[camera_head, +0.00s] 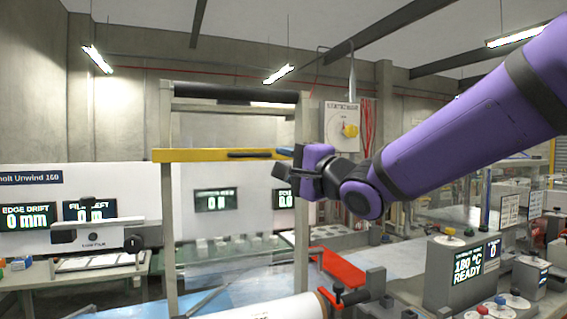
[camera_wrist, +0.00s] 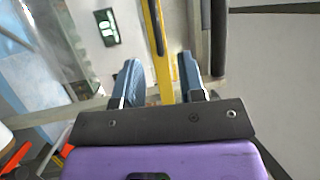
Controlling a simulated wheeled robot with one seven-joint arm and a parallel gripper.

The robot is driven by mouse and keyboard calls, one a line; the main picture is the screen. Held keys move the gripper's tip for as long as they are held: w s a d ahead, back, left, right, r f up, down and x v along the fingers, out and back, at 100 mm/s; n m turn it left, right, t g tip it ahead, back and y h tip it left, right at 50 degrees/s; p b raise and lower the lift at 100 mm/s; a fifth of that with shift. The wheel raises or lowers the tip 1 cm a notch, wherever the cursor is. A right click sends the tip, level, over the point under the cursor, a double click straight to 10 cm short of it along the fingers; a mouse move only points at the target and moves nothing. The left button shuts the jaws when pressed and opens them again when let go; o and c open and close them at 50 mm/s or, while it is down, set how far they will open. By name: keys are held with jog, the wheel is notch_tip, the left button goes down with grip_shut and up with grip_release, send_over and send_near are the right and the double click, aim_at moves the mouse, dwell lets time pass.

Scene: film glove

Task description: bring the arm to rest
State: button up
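My arm (camera_head: 460,120) reaches in from the upper right in the head view. My gripper (camera_head: 283,172) is at the right end of a yellow bar (camera_head: 200,155) that spans a tall metal frame. In the wrist view my gripper (camera_wrist: 157,72) has its two blue-grey fingers wide apart. The yellow bar (camera_wrist: 167,88) runs lengthwise in the gap, with space visible on both sides of it. I cannot tell whether the bar lies between the fingertips or beyond them. Nothing is held.
The frame's upright (camera_head: 302,215) stands close by my gripper, and a dark roller (camera_head: 225,94) crosses above. Below are a white film roll (camera_head: 270,309) and a red bracket (camera_head: 338,268). A grey control box (camera_head: 450,275) reading 180 °C READY stands at right.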

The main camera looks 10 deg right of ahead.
jog(key=s+d+f+n+g+h, duration=0.1)
jog(key=s+d+f+h, duration=0.2)
jog(key=d+h, duration=0.35)
jog(key=s+d+f+n+g+h, duration=0.1)
jog(key=s+d+f+h, duration=0.3)
jog(key=d, duration=0.5)
jog(key=s+d+f+n+g, duration=0.2)
jog(key=s+f, duration=0.1)
jog(key=s, duration=0.3)
jog(key=s+d+f+n+g+h, duration=0.1)
jog(key=s+d+f+n+g, duration=0.1)
jog(key=s, duration=0.4)
jog(key=s+d+f+n+g+h, duration=0.1)
jog(key=s+d+f+n+g, duration=0.2)
jog(key=s, duration=0.4)
notch_tip(320, 180, down, 2)
jog(key=shift+f+g, duration=0.1)
jog(key=shift+g, duration=0.6)
